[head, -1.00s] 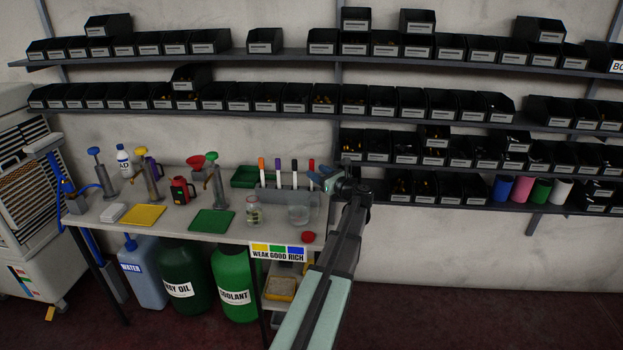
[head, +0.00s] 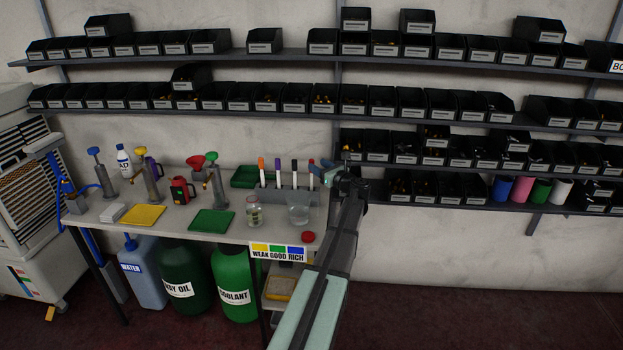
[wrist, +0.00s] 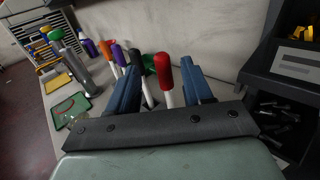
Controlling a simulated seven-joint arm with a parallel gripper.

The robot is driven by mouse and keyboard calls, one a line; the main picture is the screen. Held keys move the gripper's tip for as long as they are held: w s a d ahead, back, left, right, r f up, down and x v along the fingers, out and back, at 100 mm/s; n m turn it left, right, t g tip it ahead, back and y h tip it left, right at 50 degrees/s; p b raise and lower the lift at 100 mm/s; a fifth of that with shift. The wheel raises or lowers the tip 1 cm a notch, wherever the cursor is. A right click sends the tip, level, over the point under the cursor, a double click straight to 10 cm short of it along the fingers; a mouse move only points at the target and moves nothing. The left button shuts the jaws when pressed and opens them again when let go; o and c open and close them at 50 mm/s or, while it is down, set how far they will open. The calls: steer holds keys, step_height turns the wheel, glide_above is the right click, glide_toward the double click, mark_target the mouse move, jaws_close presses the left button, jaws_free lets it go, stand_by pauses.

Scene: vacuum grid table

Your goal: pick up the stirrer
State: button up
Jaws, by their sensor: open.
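Several upright white rods with coloured handles stand in a grey rack (head: 290,203) at the back right of the bench; I cannot tell for sure which is the stirrer. The handles are orange (head: 262,163), purple (head: 278,165), black (head: 295,164) and red (head: 311,163). In the wrist view the red-handled rod (wrist: 163,72) is nearest and shows between the blue fingers of my open gripper (wrist: 160,66). The black handle (wrist: 135,58) and a green item (wrist: 149,62) show behind it. In the head view my gripper (head: 328,166) is right beside the red handle. Nothing is held.
Shelves of black bins (head: 400,185) are close on the right. A green tray (head: 211,223) lies further left.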

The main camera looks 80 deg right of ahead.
steer(key=shift+f+x, duration=0.15)
steer(key=shift+x, duration=1.2)
steer(key=shift+f+x, duration=0.1)
steer(key=shift+x, duration=1.25)
steer(key=shift+c, duration=0.3)
jaws_close()
